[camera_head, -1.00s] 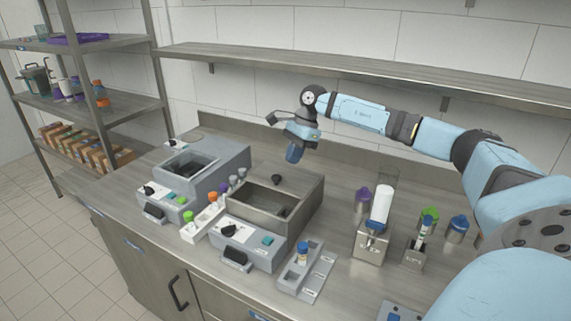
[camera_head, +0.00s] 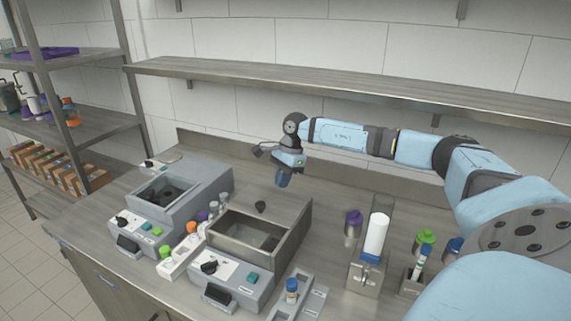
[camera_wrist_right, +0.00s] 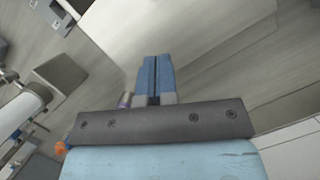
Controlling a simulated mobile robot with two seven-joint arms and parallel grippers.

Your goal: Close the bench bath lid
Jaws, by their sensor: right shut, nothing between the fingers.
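The nearer bench bath (camera_head: 221,240) is a grey box with an open metal basin and a front panel with a black knob and teal button. A dark knob (camera_head: 260,207) shows at its back edge; I cannot tell clearly how the lid is set. A second grey bath (camera_head: 206,187) stands to its left, its basin also showing. My right gripper (camera_head: 283,181) is above and behind the nearer bath, fingers pointing down, apart from the knob. In the right wrist view its blue fingers (camera_wrist_right: 155,75) are together and empty. My left gripper is out of view.
A white rack (camera_head: 177,258) with several capped vials stands between the baths. A small tray with a blue-capped vial (camera_head: 291,288), a dispenser with a white cylinder (camera_head: 375,235) and capped bottles (camera_head: 425,240) stand to the right. A wall shelf (camera_head: 330,88) runs above my arm.

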